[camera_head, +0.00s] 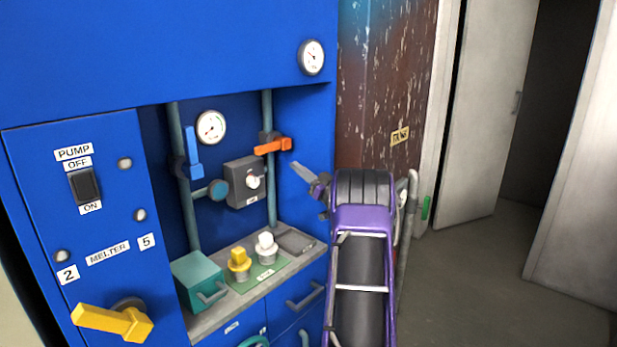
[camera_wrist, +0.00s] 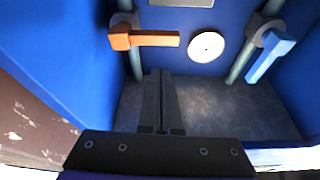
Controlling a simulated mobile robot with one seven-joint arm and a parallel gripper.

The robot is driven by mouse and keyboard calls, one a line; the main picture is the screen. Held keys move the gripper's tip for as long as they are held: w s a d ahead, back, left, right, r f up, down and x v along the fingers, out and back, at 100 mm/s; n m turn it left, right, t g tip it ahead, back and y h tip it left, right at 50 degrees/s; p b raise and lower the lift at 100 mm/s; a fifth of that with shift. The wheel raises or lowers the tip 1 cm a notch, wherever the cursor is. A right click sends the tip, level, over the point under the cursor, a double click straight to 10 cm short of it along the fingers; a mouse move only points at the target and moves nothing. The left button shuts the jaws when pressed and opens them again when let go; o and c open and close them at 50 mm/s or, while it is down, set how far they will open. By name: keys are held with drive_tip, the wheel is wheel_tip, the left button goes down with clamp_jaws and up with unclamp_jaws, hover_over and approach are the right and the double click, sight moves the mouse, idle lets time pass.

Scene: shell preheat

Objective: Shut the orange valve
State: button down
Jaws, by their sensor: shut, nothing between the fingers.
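The orange valve (camera_head: 272,146) has a lever handle lying about level across an upright grey pipe, on the right side of the blue cabinet's recess. It also shows in the wrist view (camera_wrist: 145,40), where the scene looks upside down and the lever points across from its pipe. My gripper (camera_head: 295,166) is just in front of and slightly below the right end of the lever in the head view. Its fingers, also in the wrist view (camera_wrist: 162,75), are closed together and empty. A gap shows between fingers and lever in the wrist view.
A blue valve (camera_head: 194,153) with an upright lever is on the left pipe. A gauge (camera_head: 211,127) and a grey switch box (camera_head: 245,182) sit between the pipes. Below, a ledge (camera_head: 215,318) holds a teal box (camera_head: 199,280) and yellow and white knobs. The cabinet's right wall is close.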

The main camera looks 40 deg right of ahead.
drive_tip(key=v, duration=0.4)
drive_tip(key=shift+s, duration=0.1)
idle(0.4)
